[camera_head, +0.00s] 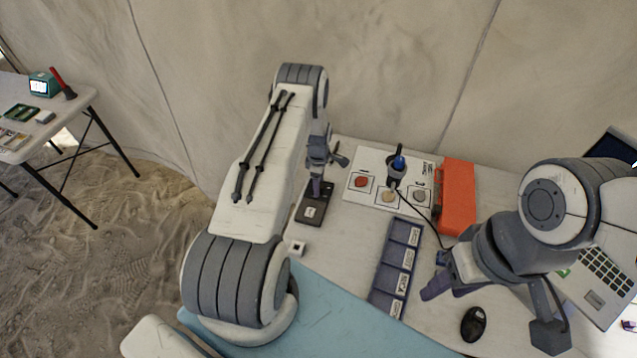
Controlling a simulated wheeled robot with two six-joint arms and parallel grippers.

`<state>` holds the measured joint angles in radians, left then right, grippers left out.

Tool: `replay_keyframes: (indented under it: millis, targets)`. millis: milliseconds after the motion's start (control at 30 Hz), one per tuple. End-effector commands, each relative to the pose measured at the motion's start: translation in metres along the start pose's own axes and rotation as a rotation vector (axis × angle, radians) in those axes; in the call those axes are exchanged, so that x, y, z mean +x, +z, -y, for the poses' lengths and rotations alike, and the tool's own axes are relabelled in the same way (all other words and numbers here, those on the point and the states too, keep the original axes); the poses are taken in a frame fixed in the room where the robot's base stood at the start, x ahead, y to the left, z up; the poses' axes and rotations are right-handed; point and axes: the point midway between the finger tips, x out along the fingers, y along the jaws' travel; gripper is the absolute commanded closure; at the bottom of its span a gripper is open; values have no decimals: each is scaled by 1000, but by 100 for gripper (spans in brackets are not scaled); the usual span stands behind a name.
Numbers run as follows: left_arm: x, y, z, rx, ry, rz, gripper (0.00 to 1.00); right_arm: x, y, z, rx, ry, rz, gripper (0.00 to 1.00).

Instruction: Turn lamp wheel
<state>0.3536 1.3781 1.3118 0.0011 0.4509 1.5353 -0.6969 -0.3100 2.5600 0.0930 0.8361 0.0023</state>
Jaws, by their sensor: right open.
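My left gripper (317,172) hangs over the dark stand (311,212) on the table, partly covered by my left arm. Its fingers are too small and overlapped to tell open from shut. A dark upright device with a blue top (398,162) stands on a white sheet, with a thin cable running from it; it may be the lamp. I cannot make out a wheel on it or on the dark stand. My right gripper (490,312) is open and empty, fingers spread above the table's right part near the black mouse (473,323).
The white sheet (362,160) holds several small stones. An orange case (457,196) stands right of it. A dark blue compartment tray (397,268) lies in front. A laptop (597,284) is at right, a blue mat (330,318) at the front. A second table (75,98) stands far left.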

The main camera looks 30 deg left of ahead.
Motion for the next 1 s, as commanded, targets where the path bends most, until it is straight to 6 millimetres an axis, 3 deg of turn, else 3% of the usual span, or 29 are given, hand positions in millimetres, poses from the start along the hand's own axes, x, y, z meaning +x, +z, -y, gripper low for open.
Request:
replay_keyframes:
  millis: [33, 133, 167, 567, 1000]
  targets:
    - [0, 0, 0, 0, 0, 0, 55, 0, 0, 0, 0, 0, 0, 53]
    - [0, 0, 0, 0, 0, 0, 94, 0, 0, 0, 0, 0, 0, 53]
    - [0, 0, 0, 0, 0, 0, 100, 0, 0, 0, 0, 0, 0, 53]
    - [2, 0, 0, 73, 1, 0, 100, 11, 1, -1, 1, 0, 0, 53]
    - [4, 0, 0, 432, 1, -1, 100, 50, 3, -4, -1, 0, 0, 53]
